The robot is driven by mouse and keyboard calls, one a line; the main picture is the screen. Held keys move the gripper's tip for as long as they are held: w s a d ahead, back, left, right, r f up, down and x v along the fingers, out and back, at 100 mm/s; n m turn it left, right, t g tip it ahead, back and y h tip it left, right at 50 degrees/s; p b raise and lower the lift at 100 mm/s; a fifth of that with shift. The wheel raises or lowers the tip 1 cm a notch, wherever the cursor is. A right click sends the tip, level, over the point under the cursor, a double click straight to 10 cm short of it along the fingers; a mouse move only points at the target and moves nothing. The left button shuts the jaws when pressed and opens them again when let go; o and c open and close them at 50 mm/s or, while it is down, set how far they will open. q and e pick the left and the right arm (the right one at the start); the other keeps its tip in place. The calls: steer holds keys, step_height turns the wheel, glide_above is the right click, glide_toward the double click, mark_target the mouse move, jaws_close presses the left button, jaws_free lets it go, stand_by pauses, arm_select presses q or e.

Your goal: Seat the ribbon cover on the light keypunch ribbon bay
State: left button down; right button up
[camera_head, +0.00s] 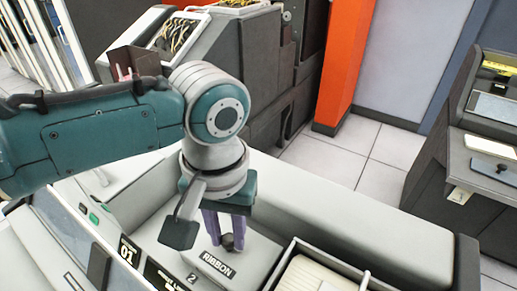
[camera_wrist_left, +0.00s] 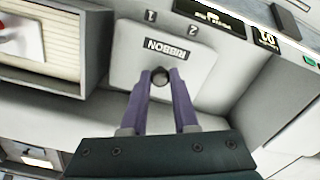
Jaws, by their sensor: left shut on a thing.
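The ribbon cover (camera_head: 257,254) is a pale panel with a dark knob and a black RIBBON label. It also shows in the left wrist view (camera_wrist_left: 132,72). My left gripper (camera_head: 229,238) points down with its purple fingers shut on the knob (camera_wrist_left: 160,76). The cover lies over the top of the light keypunch (camera_head: 345,222), beside the marks 1 and 2. The ribbon bay is hidden under the cover, and I cannot tell whether the cover is flush or slightly raised. My right gripper is not in view.
An open card hopper (camera_head: 295,248) with a ribbed pale block adjoins the cover. A long raised ledge runs behind it. A darker machine (camera_head: 465,185) at the right bears a plate with a knob (camera_head: 492,168). An orange pillar (camera_head: 346,60) and tiled floor (camera_head: 350,155) lie beyond.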

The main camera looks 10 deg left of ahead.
mark_target(228, 239)
arm_select(q)
steer(key=shift+c, duration=1)
jaws_free()
step_height(228, 239, up, 9)
steer(key=p, duration=1)
stand_by(0.6)
